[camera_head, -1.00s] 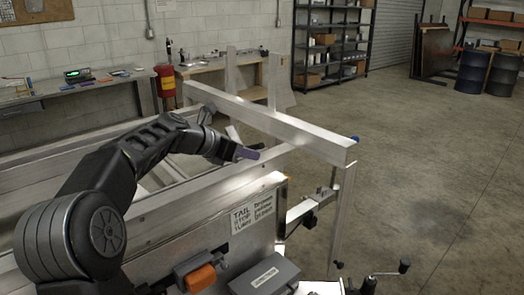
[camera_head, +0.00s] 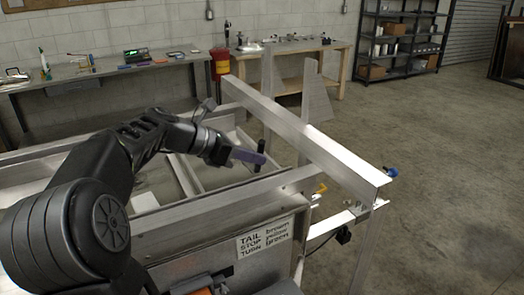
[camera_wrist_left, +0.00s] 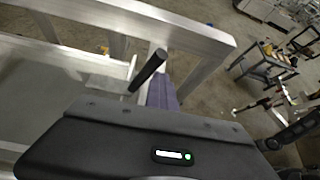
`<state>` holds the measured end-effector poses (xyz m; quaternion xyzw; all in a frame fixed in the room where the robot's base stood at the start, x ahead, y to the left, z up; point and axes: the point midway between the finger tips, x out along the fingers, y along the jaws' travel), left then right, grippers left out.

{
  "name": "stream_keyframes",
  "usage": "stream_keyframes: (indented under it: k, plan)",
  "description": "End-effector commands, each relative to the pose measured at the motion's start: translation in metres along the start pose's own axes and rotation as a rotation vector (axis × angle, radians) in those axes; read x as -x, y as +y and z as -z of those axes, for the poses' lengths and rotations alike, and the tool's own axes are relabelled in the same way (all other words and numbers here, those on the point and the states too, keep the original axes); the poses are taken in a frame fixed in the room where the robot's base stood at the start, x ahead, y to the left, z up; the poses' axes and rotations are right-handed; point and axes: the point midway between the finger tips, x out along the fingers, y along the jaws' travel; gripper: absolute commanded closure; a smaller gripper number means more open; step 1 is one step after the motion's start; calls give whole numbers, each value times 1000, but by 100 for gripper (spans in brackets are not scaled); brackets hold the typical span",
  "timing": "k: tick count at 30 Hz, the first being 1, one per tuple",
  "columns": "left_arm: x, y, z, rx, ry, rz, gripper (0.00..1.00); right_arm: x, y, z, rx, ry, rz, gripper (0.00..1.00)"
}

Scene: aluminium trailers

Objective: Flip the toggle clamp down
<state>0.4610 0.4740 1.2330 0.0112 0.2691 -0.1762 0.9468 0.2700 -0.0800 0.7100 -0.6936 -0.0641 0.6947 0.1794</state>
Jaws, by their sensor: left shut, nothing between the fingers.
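My left gripper (camera_head: 250,157) is shut and empty above the trailer's front rail. Its purple fingers also show in the left wrist view (camera_wrist_left: 163,92). A black bar (camera_head: 261,153), which looks like the toggle clamp's handle, stands nearly upright at the fingertips. In the left wrist view this black bar (camera_wrist_left: 148,70) leans up to the right, just left of the fingers. I cannot tell whether they touch. The clamp's base and arm are hidden. My right gripper is not in view.
A long aluminium beam (camera_head: 310,140) crosses just beyond the gripper, with a blue-tipped part (camera_head: 390,171) at its near end. A yellow part (camera_head: 321,188) sits below it. A labelled panel (camera_head: 264,240) is in front. Open floor (camera_head: 440,190) lies right.

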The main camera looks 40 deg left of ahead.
Motion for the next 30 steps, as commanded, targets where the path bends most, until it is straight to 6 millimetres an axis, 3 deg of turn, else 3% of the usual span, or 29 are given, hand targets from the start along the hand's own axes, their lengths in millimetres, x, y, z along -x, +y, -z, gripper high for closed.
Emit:
stream_keyframes:
  k: [22,30]
  plan:
    - [15,8,-7,-1,-18,-34,100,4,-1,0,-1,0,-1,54]
    - [48,5,-4,0,-14,-29,100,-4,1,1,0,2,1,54]
